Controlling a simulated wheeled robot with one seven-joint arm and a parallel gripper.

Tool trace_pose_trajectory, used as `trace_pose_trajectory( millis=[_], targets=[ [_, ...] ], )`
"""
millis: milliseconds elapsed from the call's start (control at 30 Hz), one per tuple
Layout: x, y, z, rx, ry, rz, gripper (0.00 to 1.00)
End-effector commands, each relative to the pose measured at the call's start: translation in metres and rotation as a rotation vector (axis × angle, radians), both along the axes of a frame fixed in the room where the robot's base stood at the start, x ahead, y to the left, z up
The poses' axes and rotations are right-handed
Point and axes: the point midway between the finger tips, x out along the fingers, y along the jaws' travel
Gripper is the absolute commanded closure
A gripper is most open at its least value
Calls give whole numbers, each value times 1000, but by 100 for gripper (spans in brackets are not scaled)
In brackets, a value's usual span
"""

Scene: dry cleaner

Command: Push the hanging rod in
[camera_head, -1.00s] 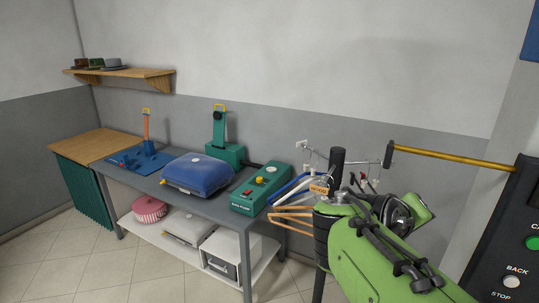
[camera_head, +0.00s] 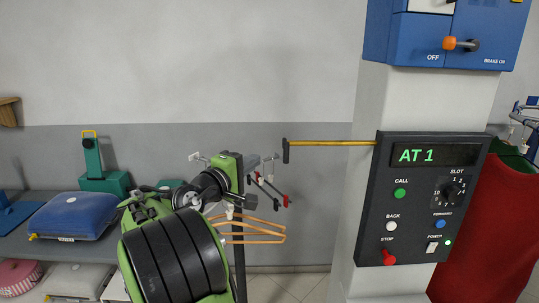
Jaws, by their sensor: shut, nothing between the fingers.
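The hanging rod (camera_head: 330,143) is a brass-yellow bar with a dark end cap (camera_head: 286,151). It sticks out level to the left from the pillar, at the upper left edge of the control panel. My green and black arm (camera_head: 175,255) rises at the lower left, and its upper end is left of the rod's cap, apart from it in the picture.
The black control panel (camera_head: 425,225) is on the white pillar (camera_head: 372,100), below a blue box (camera_head: 440,35). A rack with orange hangers (camera_head: 250,236) stands behind my arm. A blue cushion-like press (camera_head: 75,216) lies on the table at left. A red garment (camera_head: 485,235) hangs at right.

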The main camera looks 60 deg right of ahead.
Motion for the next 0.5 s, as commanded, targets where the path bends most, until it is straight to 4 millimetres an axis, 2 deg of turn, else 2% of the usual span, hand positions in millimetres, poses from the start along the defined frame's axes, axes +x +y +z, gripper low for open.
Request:
trace_pose_trajectory(
  millis=[33,133,300,500],
  targets=[
    [-4,-12,3,0,0,-8,100],
    [-9,-32,3,0,-1,-8,100],
    [-29,-46,2,1,-1,-3,100],
    [-35,-51,1,1,-2,0,100]
  ],
)
